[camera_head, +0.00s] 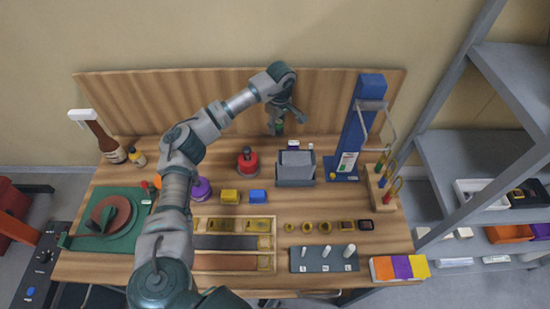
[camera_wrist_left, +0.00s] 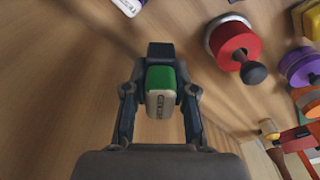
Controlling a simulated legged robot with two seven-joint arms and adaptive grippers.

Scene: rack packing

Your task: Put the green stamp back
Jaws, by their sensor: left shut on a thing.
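The green stamp (camera_wrist_left: 160,95), a small block with a green top and a pale lettered face, is between the fingers of my left gripper (camera_wrist_left: 160,100) in the left wrist view. In the head view my left gripper (camera_head: 280,122) is shut on it near the back of the table, in front of the wooden back panel; a bit of green (camera_head: 279,129) shows at its tips. I cannot tell its height over the table. My right gripper is not in view.
A red round-handled object (camera_head: 247,161) and a grey box (camera_head: 295,180) stand nearest. A blue stand (camera_head: 355,140) rises at right. The table left of the red object is partly clear behind my arm.

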